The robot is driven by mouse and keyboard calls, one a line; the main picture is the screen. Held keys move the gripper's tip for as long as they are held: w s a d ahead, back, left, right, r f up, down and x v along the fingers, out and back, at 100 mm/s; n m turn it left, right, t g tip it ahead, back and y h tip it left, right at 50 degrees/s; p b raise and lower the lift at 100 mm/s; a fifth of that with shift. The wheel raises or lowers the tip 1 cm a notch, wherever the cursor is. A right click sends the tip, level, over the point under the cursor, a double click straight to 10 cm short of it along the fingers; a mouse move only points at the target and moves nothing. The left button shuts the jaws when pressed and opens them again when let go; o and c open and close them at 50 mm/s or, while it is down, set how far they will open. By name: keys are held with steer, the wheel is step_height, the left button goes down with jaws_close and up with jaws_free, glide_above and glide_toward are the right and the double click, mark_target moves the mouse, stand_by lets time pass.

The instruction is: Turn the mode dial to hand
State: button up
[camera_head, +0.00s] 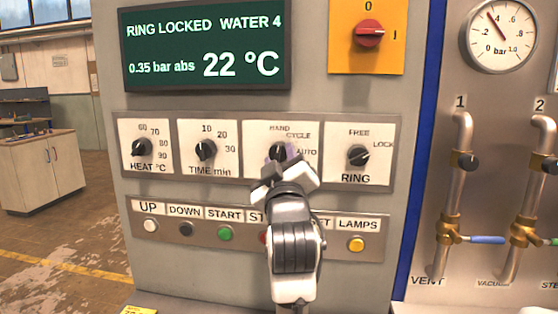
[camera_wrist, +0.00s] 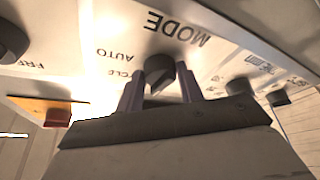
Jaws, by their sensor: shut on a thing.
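The mode dial (camera_head: 277,149) is a dark round knob on a white plate marked HAND, CYCLE and AUTO, in the middle right of the control panel. My gripper (camera_head: 283,157) reaches up to it from below and covers its lower part and the plate's name. In the wrist view the plate reads MODE upside down, and the mode dial (camera_wrist: 159,70) sits between the two fingers of my gripper (camera_wrist: 162,86), which is shut on it. The pointer is mostly hidden, so I cannot tell which mark it points to.
The HEAT dial (camera_head: 141,147) and TIME dial (camera_head: 206,149) are to the left, the RING dial (camera_head: 358,155) close on the right. A row of buttons lies below, partly behind my arm. A red switch (camera_head: 369,33) is above. The display (camera_head: 204,50) reads RING LOCKED.

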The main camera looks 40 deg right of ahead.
steer(key=shift+n+y, duration=0.5)
steer(key=shift+n, duration=0.6)
steer(key=o, duration=1)
steer(key=b+v, duration=0.4)
steer(key=v, duration=1)
steer(key=shift+d, duration=0.15)
steer(key=shift+b, duration=0.3)
